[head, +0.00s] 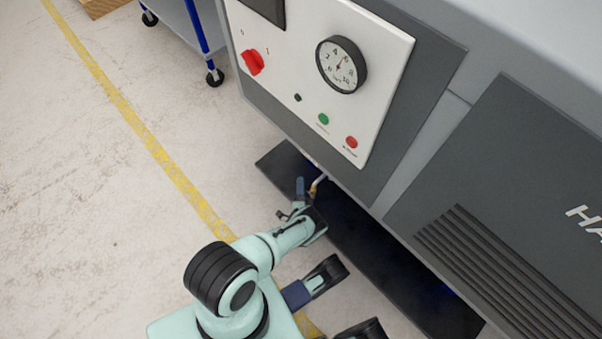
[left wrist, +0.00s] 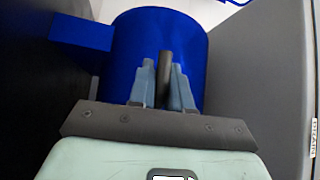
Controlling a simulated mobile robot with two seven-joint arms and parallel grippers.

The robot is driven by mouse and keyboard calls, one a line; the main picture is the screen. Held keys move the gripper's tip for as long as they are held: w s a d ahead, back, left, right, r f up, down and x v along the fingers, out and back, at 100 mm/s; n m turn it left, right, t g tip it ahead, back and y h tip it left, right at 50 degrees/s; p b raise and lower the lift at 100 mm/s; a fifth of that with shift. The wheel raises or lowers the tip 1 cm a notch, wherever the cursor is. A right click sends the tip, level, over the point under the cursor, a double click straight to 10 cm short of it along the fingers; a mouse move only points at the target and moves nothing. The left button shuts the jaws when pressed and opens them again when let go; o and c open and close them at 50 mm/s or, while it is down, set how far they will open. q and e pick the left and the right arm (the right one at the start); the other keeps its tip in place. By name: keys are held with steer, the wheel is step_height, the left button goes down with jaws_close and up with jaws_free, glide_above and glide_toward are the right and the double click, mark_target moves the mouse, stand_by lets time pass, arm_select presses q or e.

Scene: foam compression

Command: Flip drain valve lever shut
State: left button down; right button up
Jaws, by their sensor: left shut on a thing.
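The drain valve (head: 318,183) shows in the head view as a small pale and brass-coloured fitting under the lower edge of the compressor cabinet. My left gripper (head: 301,188) reaches in from the lower left and is right beside it. In the left wrist view, the left gripper's two blue-grey fingers (left wrist: 163,85) are shut on a dark upright bar, the valve lever (left wrist: 165,70). The lever's lower part is hidden between the fingers, and its pivot is not clear. My right gripper cannot be made out.
A blue cylindrical tank (left wrist: 195,45) stands behind the fingers. The cabinet's control panel (head: 300,70), with gauge (head: 341,64) and red switch (head: 252,61), overhangs the valve. A blue cart (head: 190,25) stands at the upper left. The floor at left is clear.

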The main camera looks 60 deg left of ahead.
arm_select(q)
steer(key=shift+a+r, duration=0.1)
steer(key=shift+a, duration=0.05)
steer(key=c, duration=1.1)
jaws_free()
steer(key=shift+s+d, duration=0.15)
steer(key=shift+d, duration=0.1)
arm_select(e)
steer(key=shift+d, duration=0.15)
